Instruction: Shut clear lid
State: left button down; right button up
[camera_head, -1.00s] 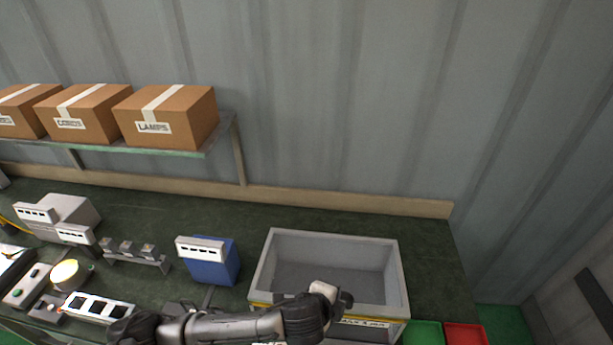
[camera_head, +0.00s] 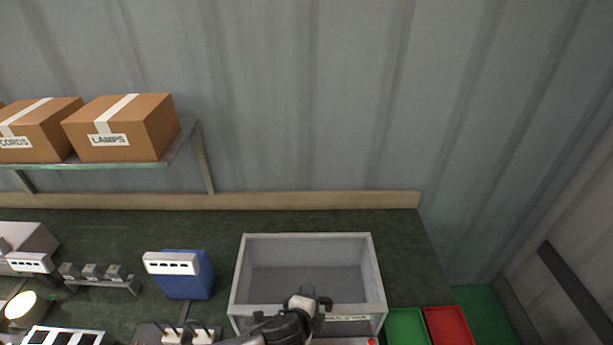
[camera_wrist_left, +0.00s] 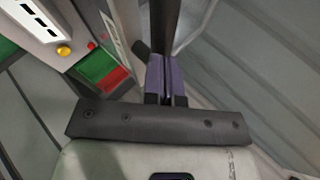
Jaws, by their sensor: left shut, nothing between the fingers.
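A grey open-topped box (camera_head: 378,285) stands on the dark green bench, and its grey inside shows. I cannot make out a clear lid in either view. My left gripper (camera_head: 318,303) is over the box's front rim in the head view; I cannot tell whether it touches. In the left wrist view its purple fingers (camera_wrist_left: 166,82) are together with nothing between them. A dark bar shows just beyond the fingertips. My right gripper is in neither view.
A blue box with a white label strip (camera_head: 185,273) stands left of the grey box. A green tray (camera_head: 406,326) and a red tray (camera_head: 449,326) are at the right. A shelf with cartons (camera_head: 122,127) is at the back left. Bare bench lies behind the grey box.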

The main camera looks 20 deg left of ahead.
pick_arm(q)
jog(key=w+d+r+p+v, duration=0.1)
jog(key=p+v, duration=0.3)
jog(key=v, duration=0.9)
jog(key=s+a+r+n+p, duration=0.1)
jog(key=a+r+n+p, duration=0.2)
jog(key=a+r+n, duration=0.55)
jog(key=s+a+f+n+g+p, duration=0.1)
jog(key=s+f+n+g+p, duration=0.1)
jog(key=s, duration=0.5)
jog(key=s+a+f+n+g+p, duration=0.1)
jog(key=s+f+n+g+p, duration=0.1)
jog(key=s+f, duration=0.3)
jog(key=s+a+f+n+g+y+p, duration=0.1)
jog(key=s+f+n+g+p, duration=0.1)
jog(key=s, duration=0.7)
jog(key=shift+s+f+n+p, duration=0.4)
jog(key=shift+f+n, duration=0.25)
jog(key=shift+f, duration=0.05)
